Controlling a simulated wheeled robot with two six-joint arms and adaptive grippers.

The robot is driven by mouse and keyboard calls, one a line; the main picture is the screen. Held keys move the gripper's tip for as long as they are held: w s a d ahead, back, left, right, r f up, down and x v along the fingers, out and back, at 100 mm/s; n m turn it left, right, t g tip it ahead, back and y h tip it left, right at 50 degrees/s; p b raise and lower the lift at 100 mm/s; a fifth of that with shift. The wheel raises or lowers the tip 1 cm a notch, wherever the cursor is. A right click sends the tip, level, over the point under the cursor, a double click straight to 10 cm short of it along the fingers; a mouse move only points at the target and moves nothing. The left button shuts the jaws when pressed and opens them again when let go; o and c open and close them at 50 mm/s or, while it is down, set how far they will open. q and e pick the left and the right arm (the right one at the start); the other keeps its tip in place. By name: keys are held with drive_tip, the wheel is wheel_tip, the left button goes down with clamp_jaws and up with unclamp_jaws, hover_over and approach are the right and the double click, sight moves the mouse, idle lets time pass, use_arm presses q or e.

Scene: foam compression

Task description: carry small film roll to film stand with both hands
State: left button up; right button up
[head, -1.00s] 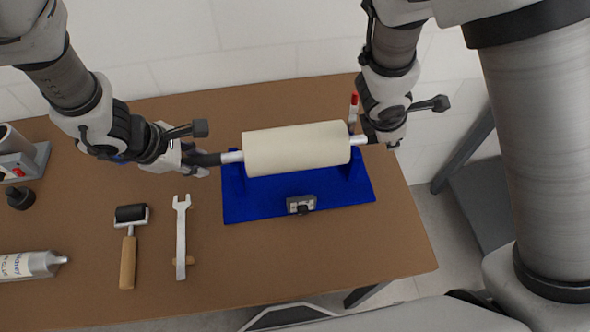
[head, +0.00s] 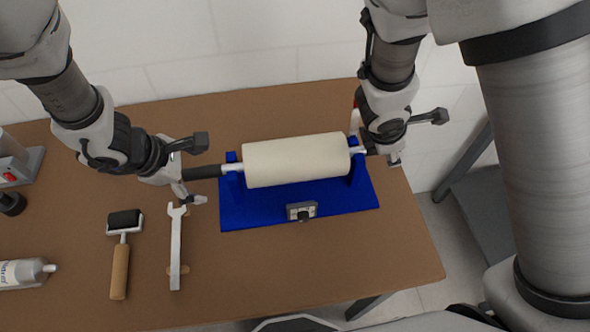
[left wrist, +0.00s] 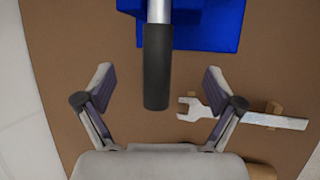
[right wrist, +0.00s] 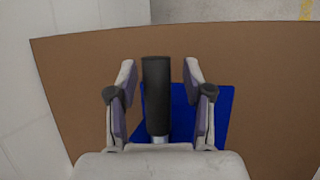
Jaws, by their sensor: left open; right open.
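The cream film roll (head: 296,160) lies level across the blue film stand (head: 270,212), its metal rod resting at the two uprights. In the left wrist view the rod's black handle (left wrist: 157,70) lies between the spread fingers of my left gripper (left wrist: 158,82), apart from both. My left gripper (head: 188,184) is open at the roll's left end. My right gripper (right wrist: 160,72) is open, with a finger on each side of the other black handle (right wrist: 157,98); a gap shows on both sides. In the head view the right gripper (head: 380,154) mostly hides that handle.
A wrench (head: 176,245), a hand roller (head: 121,255) and a white tube (head: 25,272) lie on the brown table (head: 330,270) to the left. A small grey box with a black knob (head: 301,211) sits at the stand's front. The table's front right is clear.

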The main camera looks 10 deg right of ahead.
use_arm(q)
drive_tip(key=shift+r, duration=0.15)
use_arm(e)
drive_tip(key=shift+s+r, duration=0.1)
use_arm(q)
drive_tip(key=v, duration=1.1)
drive_tip(key=shift+s+a+r, duration=0.15)
drive_tip(key=shift+r, duration=0.2)
use_arm(e)
drive_tip(key=o, duration=0.8)
